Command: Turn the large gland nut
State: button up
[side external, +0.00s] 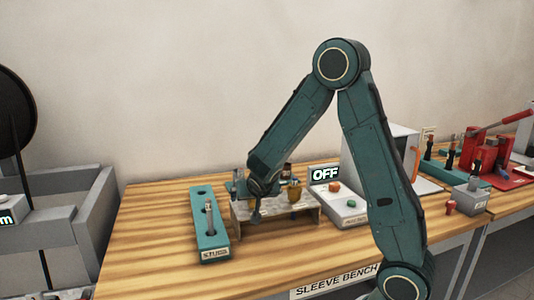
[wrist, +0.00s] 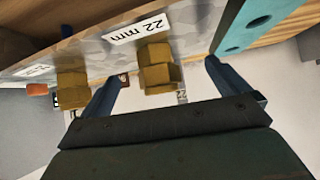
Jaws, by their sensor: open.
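In the wrist view a brass hex gland nut (wrist: 160,72) with stepped faces sits on the grey mottled stand, by a "22 mm" label (wrist: 138,28). A second brass nut (wrist: 72,90) lies to its left and looks smaller; its label is cut off. My gripper (wrist: 166,70) is open, with one blue finger on each side of the labelled nut and visible gaps to it. In the side view my gripper (side external: 256,208) is low at the left part of the stand (side external: 292,214). One brass nut (side external: 294,192) shows there; my wrist hides the other.
A teal block (side external: 212,240) with holes and an upright stud stands left of the stand. A grey box (side external: 347,207) with buttons and an "OFF" display (side external: 325,174) is close on the right. The wooden bench (side external: 150,250) is clear at front left.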

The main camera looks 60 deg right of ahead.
jog(key=shift+v, duration=2.8)
jog(key=shift+a+f, duration=0.1)
jog(key=shift+f, duration=0.05)
jog(key=shift+a+f+m+g+h, duration=0.25)
jog(key=shift+f+h, duration=0.1)
jog(key=shift+f, duration=0.1)
jog(key=shift+a+f+m+g+h, duration=0.15)
jog(key=shift+f+m+g+h, duration=0.1)
jog(key=shift+f+h, duration=0.15)
jog(key=a+m+h, duration=0.1)
jog(key=a+h, duration=0.2)
jog(key=a+m+h, duration=0.1)
jog(key=h, duration=0.1)
jog(key=shift+s+a+r+m, duration=0.15)
jog(key=shift+a+r+m, duration=0.15)
jog(key=shift+d, duration=0.15)
jog(key=x, duration=1)
